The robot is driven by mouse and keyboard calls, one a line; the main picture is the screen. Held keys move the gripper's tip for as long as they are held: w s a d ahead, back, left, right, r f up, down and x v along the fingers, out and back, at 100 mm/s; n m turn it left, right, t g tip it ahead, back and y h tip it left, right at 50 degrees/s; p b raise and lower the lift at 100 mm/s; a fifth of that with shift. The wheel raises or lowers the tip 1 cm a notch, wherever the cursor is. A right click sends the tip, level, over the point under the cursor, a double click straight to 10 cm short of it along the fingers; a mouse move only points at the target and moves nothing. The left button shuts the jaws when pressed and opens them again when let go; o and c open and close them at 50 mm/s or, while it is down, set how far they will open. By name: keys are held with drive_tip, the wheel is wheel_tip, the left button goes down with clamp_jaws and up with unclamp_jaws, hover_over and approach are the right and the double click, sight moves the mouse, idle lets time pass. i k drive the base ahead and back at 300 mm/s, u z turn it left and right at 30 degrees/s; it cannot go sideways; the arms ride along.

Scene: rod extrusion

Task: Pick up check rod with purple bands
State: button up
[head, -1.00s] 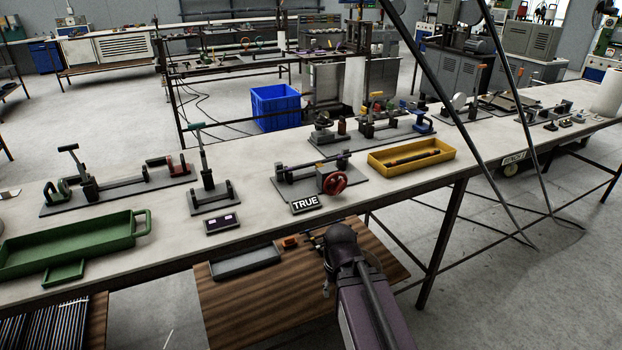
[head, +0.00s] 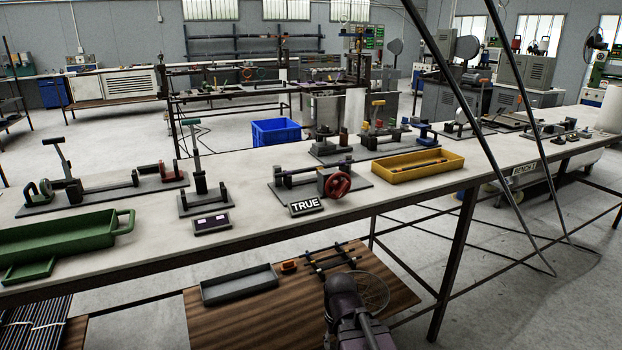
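Several dark rods lie on a small rack (head: 330,258) on the wooden lower shelf (head: 250,318). Some of their ends look bluish, but the bands are too small for me to tell which rod has purple ones. A fixture with a red handwheel (head: 318,178) stands on the bench behind the TRUE sign (head: 306,206). Dark rod-like pieces also lie in the yellow tray (head: 410,174). My arm reaches up from the bottom edge, just in front of the rack. My gripper's fingers cannot be made out.
A grey tray (head: 239,285) and a small orange block (head: 288,266) sit left of the rack. A round wire-like item (head: 370,291) is right of my arm. The bench (head: 256,226) overhangs the shelf's back. A green tray (head: 60,236) is at left.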

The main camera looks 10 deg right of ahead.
sight(281, 174)
drive_tip(key=z, duration=0.05)
drive_tip(key=i, duration=1)
drive_tip(key=u, duration=0.05)
